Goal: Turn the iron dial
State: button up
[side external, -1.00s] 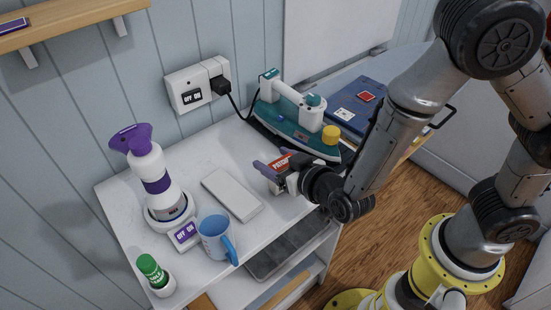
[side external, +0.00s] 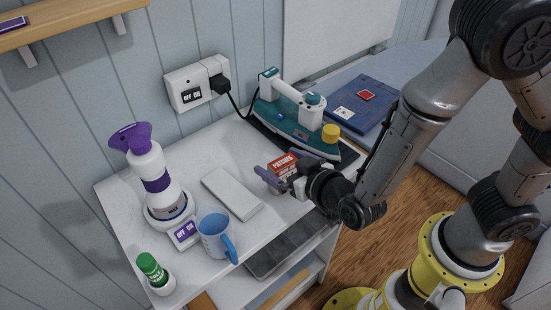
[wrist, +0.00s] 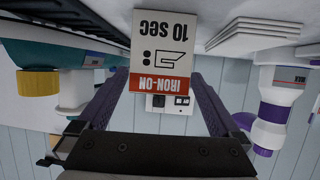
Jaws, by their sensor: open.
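The teal and white iron (side external: 290,122) rests on a dark mat on the white tabletop. Its dial looks to be the yellow knob (side external: 331,133) near the end closest to my arm. The wrist view is upside down and shows this knob (wrist: 38,82) at the left, outside my fingers. My gripper (side external: 280,164) is low over the table, in front of the iron and apart from the knob. Its purple fingers (wrist: 163,88) are spread.
A white slab (side external: 231,193), a blue mug (side external: 213,236), a purple-topped white device (side external: 157,183) and a green-capped bottle (side external: 152,270) stand to the left. A blue book (side external: 355,105) lies behind the iron. A black cord (side external: 239,108) runs to the wall socket (side external: 190,88).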

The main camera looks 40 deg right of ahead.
jog(key=v, duration=0.4)
jog(key=shift+s+r, duration=0.15)
jog(key=shift+s, duration=0.1)
jog(key=shift+s+r, duration=0.15)
jog(key=shift+c, duration=1.1)
notch_tip(320, 180, up, 25)
jog(key=shift+s+r, duration=0.1)
jog(key=shift+r, duration=0.05)
jog(key=shift+c, duration=1.1)
jog(key=w+a+r+n+y, duration=0.55)
jog(key=w+r+y, duration=0.25)
jog(key=w+r, duration=0.25)
jog(key=s+d+f+n+g+h, duration=0.2)
jog(key=d+f+g, duration=0.3)
jog(key=d, duration=0.7)
jog(key=s+d+f+n+g+h, duration=0.25)
jog(key=d+f+g, duration=0.25)
jog(key=d, duration=0.7)
send_near(314, 95)
jog(key=shift+m+y, duration=0.3)
jog(key=shift+y, duration=0.05)
jog(key=x, duration=0.8)
jog(key=shift+d+f, duration=0.1)
jog(key=shift+d, duration=0.2)
